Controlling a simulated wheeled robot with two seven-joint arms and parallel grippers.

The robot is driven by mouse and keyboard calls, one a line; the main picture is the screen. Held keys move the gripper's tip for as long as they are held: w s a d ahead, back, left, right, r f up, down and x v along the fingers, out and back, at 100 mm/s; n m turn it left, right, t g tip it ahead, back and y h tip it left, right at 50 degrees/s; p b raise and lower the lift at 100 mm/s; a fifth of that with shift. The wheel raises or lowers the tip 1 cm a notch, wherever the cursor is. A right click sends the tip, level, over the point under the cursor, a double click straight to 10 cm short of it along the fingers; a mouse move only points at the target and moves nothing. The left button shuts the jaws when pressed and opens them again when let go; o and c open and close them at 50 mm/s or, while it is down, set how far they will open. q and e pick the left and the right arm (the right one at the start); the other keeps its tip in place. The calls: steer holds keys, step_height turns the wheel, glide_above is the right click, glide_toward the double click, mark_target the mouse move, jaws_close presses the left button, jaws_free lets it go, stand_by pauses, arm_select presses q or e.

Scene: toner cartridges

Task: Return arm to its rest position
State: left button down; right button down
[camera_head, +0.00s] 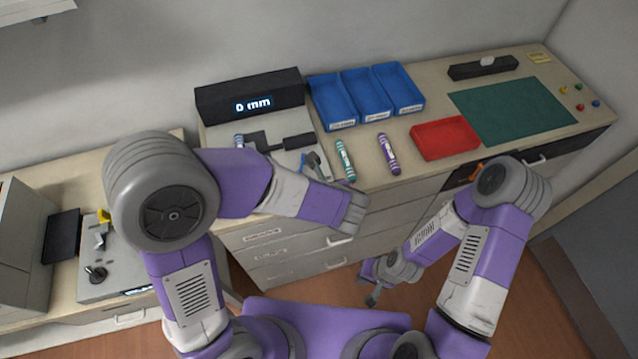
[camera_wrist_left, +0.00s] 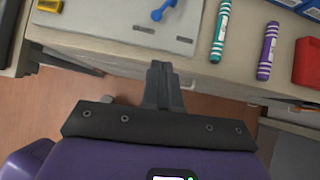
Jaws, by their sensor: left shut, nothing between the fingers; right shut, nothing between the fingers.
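My left arm (camera_head: 240,185) reaches across the front of the bench, and its wrist end hangs over the front edge. In the left wrist view the left gripper (camera_wrist_left: 160,68) is shut and empty, just off the bench's front edge. Its fingers are hidden in the head view. My right arm (camera_head: 470,255) is folded, with the right gripper (camera_head: 372,297) low above the floor in front of the drawers. It is shut and empty. A teal striped cartridge (camera_head: 345,160) and a purple striped cartridge (camera_head: 388,153) lie apart on the bench, beside the left wrist.
Three blue bins (camera_head: 345,124) stand at the back. A red tray (camera_head: 420,150) and green mat (camera_head: 465,111) are right of the cartridges. A grey device with a "0 mm" display (camera_head: 253,104) stands behind my left forearm, with another cartridge (camera_head: 239,141) on it. Drawers front the bench.

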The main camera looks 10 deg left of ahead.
arm_select(q)
steer(key=s+f+n+g+h+b, duration=0.25)
steer(key=s+f+n+g, duration=0.3)
steer(key=f+n, duration=0.4)
steer(key=s+f+n+g+h+b, duration=0.1)
steer(key=s+f+n+g+h, duration=0.4)
steer(key=f, duration=0.7)
steer(key=s+a+f+n+t+b, duration=0.1)
steer(key=a+f+n+t, duration=0.1)
steer(key=f+n, duration=0.3)
steer(key=a+f+n+t+b, duration=0.1)
steer(key=f+n, duration=0.4)
steer(key=n, duration=0.9)
steer(key=shift+s+a+f+t, duration=0.35)
steer(key=shift+a+f+t, duration=0.1)
steer(key=shift+a, duration=0.65)
